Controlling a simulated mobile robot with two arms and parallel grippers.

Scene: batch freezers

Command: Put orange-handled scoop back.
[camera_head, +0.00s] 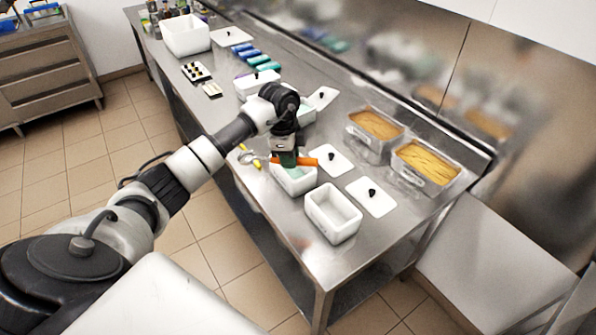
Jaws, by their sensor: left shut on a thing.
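The orange-handled scoop (308,161) is in my left gripper (287,160), which is shut on its handle. I cannot tell whether the scoop touches the tub. A yellow-handled tool (245,155) shows just left of the scoop head, partly hidden. My right gripper is out of view.
An empty white tub (333,213) stands nearer the front right. White lids with black knobs (371,197) lie beside the tubs. Two clear containers with orange-yellow contents (427,165) stand against the back wall. The steel counter's front right corner (325,268) is clear.

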